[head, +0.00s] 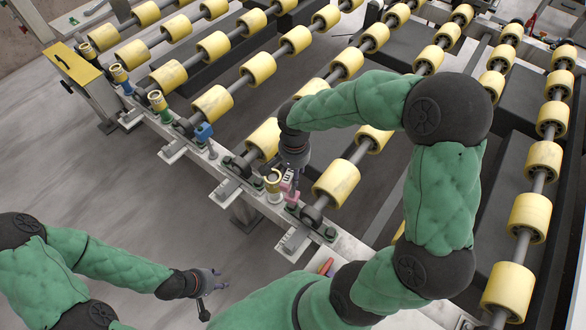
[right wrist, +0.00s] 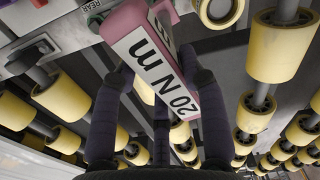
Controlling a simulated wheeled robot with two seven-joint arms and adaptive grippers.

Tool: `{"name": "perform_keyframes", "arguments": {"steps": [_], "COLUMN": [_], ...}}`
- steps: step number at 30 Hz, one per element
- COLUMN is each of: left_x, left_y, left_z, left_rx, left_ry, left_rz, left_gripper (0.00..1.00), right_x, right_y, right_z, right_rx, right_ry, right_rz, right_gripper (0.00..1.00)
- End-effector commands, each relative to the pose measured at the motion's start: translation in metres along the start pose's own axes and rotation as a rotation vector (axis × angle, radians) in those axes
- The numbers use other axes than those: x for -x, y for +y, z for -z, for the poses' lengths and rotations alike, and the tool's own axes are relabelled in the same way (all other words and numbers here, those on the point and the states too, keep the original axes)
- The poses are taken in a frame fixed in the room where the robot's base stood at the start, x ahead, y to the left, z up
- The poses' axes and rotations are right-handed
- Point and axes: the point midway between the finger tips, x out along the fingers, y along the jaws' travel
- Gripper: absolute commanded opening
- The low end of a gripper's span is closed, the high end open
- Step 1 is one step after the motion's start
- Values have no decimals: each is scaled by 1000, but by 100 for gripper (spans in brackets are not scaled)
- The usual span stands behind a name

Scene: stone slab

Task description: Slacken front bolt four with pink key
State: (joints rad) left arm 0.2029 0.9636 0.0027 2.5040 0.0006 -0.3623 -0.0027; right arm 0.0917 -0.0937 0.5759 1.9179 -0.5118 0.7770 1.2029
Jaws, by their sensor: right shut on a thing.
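The pink key (head: 287,184) is at the front rail (head: 232,172) of the roller conveyor in the head view. My right gripper (head: 295,172) is shut on it from above. In the right wrist view the pink key (right wrist: 150,58) fills the space between the two dark fingers (right wrist: 155,95), and its white label reads "20 N m". The lower end of the key and the bolt under it are hidden, so I cannot tell whether they touch. Which bolt is front bolt four cannot be read. My left gripper (head: 212,290) is open and empty over the floor at lower left.
Yellow rollers (head: 336,183) lie behind. Grey floor (head: 150,200) is clear in front.

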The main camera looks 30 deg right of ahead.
Motion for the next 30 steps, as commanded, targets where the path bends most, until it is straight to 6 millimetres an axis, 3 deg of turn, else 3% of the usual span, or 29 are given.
{"name": "perform_keyframes", "arguments": {"steps": [8,30], "left_x": [-5,-41], "left_y": [-2,-15], "left_z": [1,2], "left_rx": [0,0], "left_ry": [1,1], "left_rz": [0,0], "left_gripper": [40,40], "right_x": [-4,-49], "right_y": [0,0], "right_z": [0,0], "right_rx": [4,4], "right_ry": [1,1], "right_rz": [4,4], "right_gripper": [0,0]}}
